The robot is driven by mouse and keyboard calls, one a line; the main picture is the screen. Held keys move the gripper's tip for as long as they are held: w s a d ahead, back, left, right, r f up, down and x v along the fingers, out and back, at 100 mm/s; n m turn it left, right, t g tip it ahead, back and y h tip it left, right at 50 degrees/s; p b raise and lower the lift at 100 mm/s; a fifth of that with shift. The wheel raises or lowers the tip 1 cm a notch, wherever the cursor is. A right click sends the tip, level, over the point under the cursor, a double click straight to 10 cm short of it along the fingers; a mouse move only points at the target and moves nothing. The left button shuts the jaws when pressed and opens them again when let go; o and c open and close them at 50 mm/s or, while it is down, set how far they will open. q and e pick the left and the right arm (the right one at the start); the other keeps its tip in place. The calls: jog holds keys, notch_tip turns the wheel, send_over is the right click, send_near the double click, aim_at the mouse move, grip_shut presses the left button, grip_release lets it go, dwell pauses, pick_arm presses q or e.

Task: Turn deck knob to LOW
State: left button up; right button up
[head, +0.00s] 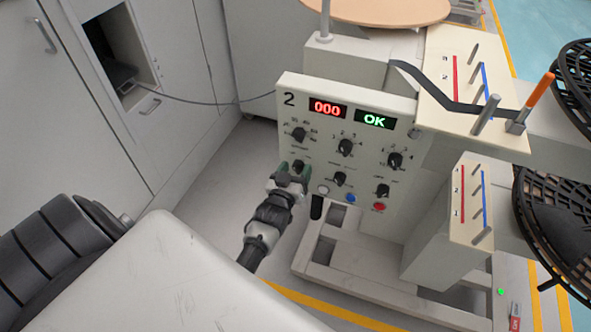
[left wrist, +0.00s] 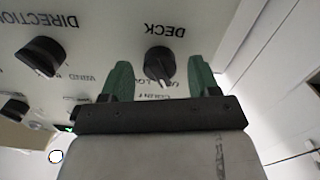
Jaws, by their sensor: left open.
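The deck knob (left wrist: 160,64) is a round black knob with a pale pointer mark, under an upside-down DECK label in the left wrist view. Its pointer faces down in that view, toward small lettering that is partly hidden; I cannot tell which setting it marks. My left gripper (left wrist: 158,80) is open, its two green fingers on either side of the knob with gaps showing. In the head view, the left gripper (head: 291,170) is at the lower left of the white control panel (head: 289,96), largely covering the knob. My right gripper is not in view.
The direction knob (left wrist: 42,55) is beside the deck knob. Other knobs, a blue button (head: 350,198) and a red button (head: 379,208) are on the panel. The red display (head: 327,108) reads 000 and the green display (head: 374,119) reads OK. White cabinets (head: 180,60) stand left.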

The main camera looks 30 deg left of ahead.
pick_arm(q)
jog(key=c, duration=0.9)
jog(key=shift+m, duration=0.4)
jog(key=m, duration=0.4)
jog(key=shift+d+m, duration=0.1)
jog(key=shift+m, duration=0.3)
jog(key=m, duration=0.3)
jog(key=shift+f+m+b, duration=0.1)
jog(key=shift+m+b, duration=0.25)
jog(key=shift+m, duration=1.25)
